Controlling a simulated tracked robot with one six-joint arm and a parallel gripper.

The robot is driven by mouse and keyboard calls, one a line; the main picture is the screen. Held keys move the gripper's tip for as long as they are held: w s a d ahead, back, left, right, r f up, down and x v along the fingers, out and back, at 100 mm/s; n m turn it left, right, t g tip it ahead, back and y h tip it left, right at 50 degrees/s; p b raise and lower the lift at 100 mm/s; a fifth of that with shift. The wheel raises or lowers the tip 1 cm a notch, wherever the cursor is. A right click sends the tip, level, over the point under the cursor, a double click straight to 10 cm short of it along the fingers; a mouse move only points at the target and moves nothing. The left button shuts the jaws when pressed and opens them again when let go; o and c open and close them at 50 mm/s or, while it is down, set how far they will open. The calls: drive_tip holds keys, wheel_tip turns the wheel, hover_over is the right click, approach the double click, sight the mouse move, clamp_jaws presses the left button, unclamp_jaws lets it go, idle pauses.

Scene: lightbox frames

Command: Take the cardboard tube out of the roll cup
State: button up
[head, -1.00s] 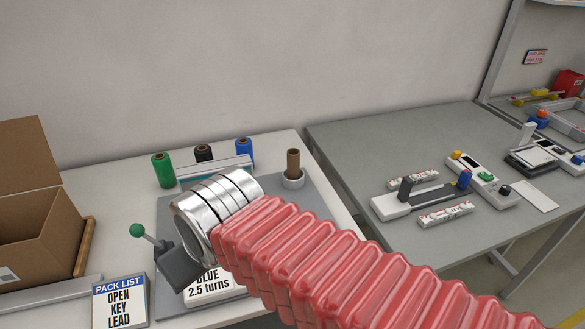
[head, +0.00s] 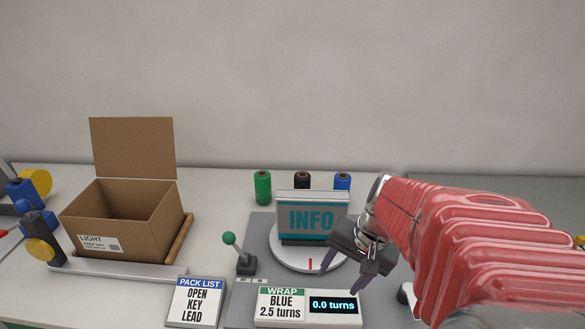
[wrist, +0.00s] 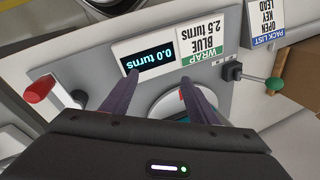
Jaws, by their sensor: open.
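The cardboard tube and its roll cup do not show in the head view now; my arm covers the area right of the blue roll, where they stood in the earlier frame. I cannot make out the tube in the wrist view either. My gripper (head: 338,291) is open and empty, its two purple fingers pointing down over the front right of the turntable (head: 283,262). In the wrist view my gripper (wrist: 160,80) has its fingers apart, above the wrap station near the "0.0 turns" display (wrist: 147,60).
An INFO sign (head: 312,217) stands on the turntable. Green (head: 262,188), black (head: 302,181) and blue (head: 342,182) rolls stand behind it. A green-knobbed lever (head: 240,258) and open box (head: 130,225) are left. A red-handled lever (wrist: 45,92) shows in the wrist view.

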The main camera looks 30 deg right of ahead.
drive_tip(key=w+d+f+m+t, duration=0.1)
drive_tip(key=d+m, duration=0.3)
drive_tip(key=d, duration=0.1)
drive_tip(key=w+d+f+m+t+y, duration=0.1)
drive_tip(key=d+f+m+t, duration=0.1)
drive_tip(key=d+m, duration=0.3)
drive_tip(key=w+d+f+m+t+y, duration=0.1)
drive_tip(key=w+d+f+m, duration=0.1)
drive_tip(key=d+m, duration=0.2)
drive_tip(key=shift+d+t, duration=0.4)
drive_tip(key=shift+d, duration=0.8)
drive_tip(key=d+m+t, duration=0.1)
drive_tip(key=d+m, duration=0.1)
drive_tip(key=d, duration=0.1)
drive_tip(key=w+d+m+t, duration=0.1)
drive_tip(key=d+m, duration=0.1)
drive_tip(key=d, duration=0.1)
drive_tip(key=d+m+t, duration=0.1)
drive_tip(key=d+m, duration=0.2)
drive_tip(key=shift+w+d+r+h, duration=0.15)
drive_tip(key=shift+w+r+h, duration=0.1)
drive_tip(key=shift+w+h, duration=0.15)
drive_tip(key=w+d+r+m+t+h, duration=0.1)
drive_tip(key=w+d+r+m+t, duration=0.1)
drive_tip(key=d+r+m+t, duration=0.1)
drive_tip(key=shift+d+r+m+h, duration=0.15)
drive_tip(key=shift+d+m+h, duration=0.15)
drive_tip(key=shift+d+m, duration=0.7)
drive_tip(key=shift+x, duration=4.3)
